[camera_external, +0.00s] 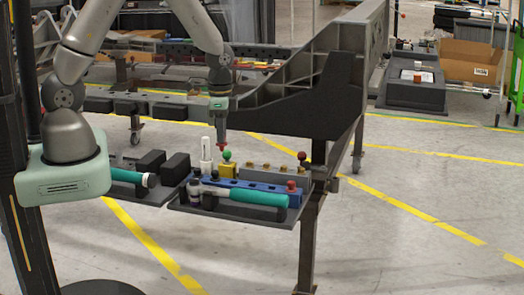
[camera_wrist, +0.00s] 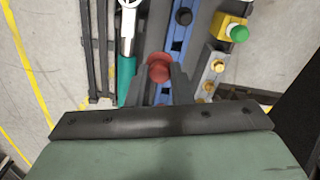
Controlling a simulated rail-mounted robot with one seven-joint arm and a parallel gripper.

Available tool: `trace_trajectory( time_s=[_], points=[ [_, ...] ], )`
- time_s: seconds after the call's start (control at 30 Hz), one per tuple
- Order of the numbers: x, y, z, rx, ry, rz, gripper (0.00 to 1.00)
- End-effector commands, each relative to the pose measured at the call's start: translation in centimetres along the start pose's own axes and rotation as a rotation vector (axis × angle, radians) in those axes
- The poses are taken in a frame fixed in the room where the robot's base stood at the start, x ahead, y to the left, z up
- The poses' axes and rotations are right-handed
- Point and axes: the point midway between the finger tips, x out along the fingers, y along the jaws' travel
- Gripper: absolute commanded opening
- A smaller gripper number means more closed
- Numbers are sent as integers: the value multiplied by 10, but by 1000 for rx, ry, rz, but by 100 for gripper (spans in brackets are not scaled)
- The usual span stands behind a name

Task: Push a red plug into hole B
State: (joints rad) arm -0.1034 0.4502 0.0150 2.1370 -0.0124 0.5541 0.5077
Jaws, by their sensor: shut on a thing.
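My gripper (camera_external: 221,143) points down above the tool tray in the external view. It is shut on a red plug, which shows between the fingers (camera_wrist: 163,78) in the wrist view as a round red head (camera_wrist: 159,66). Another red piece (camera_external: 291,186) sits at the strip's right end in the external view. I cannot read any hole letter, so hole B cannot be picked out.
A yellow box (camera_external: 227,170) with a green button stands behind the strip. A grey bar (camera_wrist: 212,75) with brass pieces lies beside it. A teal-handled tool (camera_external: 258,198) lies in front. A white cylinder (camera_external: 206,152) and a red knob (camera_external: 302,155) stand upright nearby.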

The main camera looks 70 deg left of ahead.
Motion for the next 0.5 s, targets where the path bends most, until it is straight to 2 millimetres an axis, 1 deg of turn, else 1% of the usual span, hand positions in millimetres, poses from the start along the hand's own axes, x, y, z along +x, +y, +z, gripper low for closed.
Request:
trace_trajectory(
  time_s=[0.37,0.5],
  points=[
    [-1,0,1,0,0,0,0],
    [-6,0,1,0,0,0,0]
  ],
)
